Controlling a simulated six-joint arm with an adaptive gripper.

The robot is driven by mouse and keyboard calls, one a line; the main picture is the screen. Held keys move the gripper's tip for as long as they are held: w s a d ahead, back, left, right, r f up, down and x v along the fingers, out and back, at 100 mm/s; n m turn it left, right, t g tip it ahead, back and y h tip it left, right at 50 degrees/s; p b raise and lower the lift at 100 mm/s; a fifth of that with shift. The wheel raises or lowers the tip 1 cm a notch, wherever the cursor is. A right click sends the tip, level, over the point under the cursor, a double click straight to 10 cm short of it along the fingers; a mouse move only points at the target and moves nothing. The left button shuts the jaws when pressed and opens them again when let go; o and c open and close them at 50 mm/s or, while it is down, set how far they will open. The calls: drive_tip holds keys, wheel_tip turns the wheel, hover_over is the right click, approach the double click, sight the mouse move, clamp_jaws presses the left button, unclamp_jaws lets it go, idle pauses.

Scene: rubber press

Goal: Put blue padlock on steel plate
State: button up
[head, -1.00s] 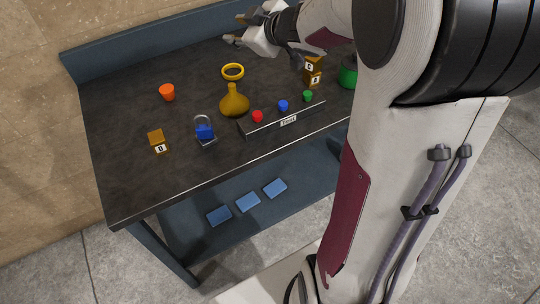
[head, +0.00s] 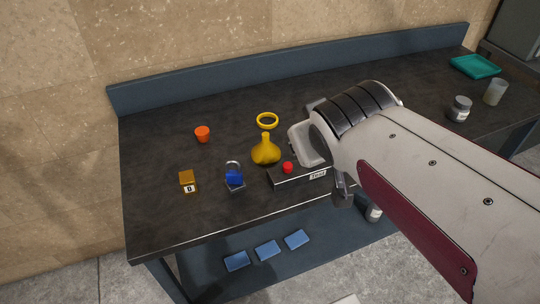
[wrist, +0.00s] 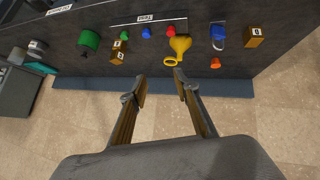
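The blue padlock (head: 234,178) rests near the left front of the dark table, with its grey shackle towards the back. A small grey piece (head: 237,188) shows at its front; I cannot tell whether this is the steel plate, and no other clear steel plate shows. The padlock also shows at the upper right of the wrist view (wrist: 218,32). My gripper (wrist: 160,83) is open and empty, its two fingers apart with the yellow flask and ring beyond them. It is well away from the padlock. In the head view my arm mostly hides it.
A yellow flask (head: 266,151), yellow ring (head: 267,120), orange cup (head: 202,134) and lettered block (head: 188,182) stand around the padlock. A labelled panel (head: 285,180) with a red knob (head: 288,167) lies to its right.

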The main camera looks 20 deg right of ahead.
drive_tip(key=s+a+f+g+y, duration=0.2)
drive_tip(key=s+a+f+y, duration=0.1)
drive_tip(key=s+a, duration=0.5)
drive_tip(key=s+f, duration=0.1)
drive_tip(key=s, duration=0.2)
drive_tip(key=shift+s+g, duration=0.3)
idle(0.6)
